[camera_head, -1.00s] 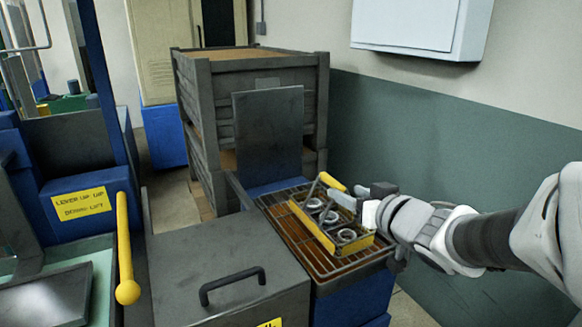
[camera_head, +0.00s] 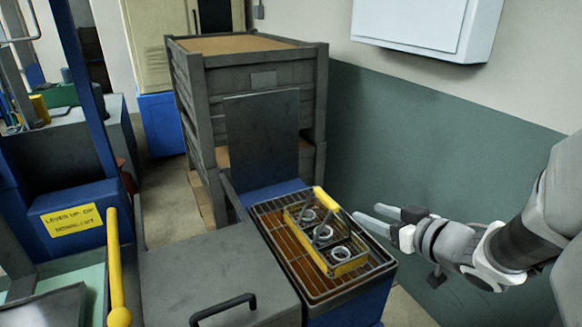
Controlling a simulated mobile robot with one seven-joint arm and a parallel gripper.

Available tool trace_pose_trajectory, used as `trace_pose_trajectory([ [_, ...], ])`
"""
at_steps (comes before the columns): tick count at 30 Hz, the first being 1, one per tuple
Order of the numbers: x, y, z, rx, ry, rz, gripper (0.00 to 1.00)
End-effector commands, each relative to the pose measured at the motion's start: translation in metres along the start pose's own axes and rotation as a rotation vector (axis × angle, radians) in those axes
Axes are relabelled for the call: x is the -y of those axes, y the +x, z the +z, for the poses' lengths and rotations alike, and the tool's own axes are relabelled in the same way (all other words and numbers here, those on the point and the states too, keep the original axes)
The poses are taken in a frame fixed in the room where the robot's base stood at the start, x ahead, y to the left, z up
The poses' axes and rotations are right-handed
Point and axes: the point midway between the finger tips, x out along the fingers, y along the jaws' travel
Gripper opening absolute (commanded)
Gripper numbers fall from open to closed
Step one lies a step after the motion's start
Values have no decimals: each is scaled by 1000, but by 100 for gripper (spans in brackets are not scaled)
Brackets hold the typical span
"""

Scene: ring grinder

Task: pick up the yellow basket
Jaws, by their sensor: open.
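The yellow basket (camera_head: 347,267) sits on a wire rack tray (camera_head: 275,229) on top of a blue stand. It holds several metal rings, and its handle has a yellow grip (camera_head: 326,200) at the upper end. My gripper (camera_head: 377,220) is open and empty. It is to the right of the basket, with its fingers pointing left toward the handle grip. A gap shows between the fingertips and the handle in this view.
A grey box lid with a black handle (camera_head: 222,309) is left of the rack. Stacked grey crates (camera_head: 255,80) stand behind. A yellow lever (camera_head: 115,270) rises at the left. A green and white wall with a white cabinet (camera_head: 440,22) is at the right.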

Motion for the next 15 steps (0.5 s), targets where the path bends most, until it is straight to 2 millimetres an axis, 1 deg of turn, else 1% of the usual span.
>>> trace_pose_trajectory([
  [1,0,1,-4,0,6,-4,57],
  [3,0,5,-6,-1,6,-5,57],
  [12,2,20,-4,6,6,-1,57],
  [15,2,45,4,4,1,-3,57],
])
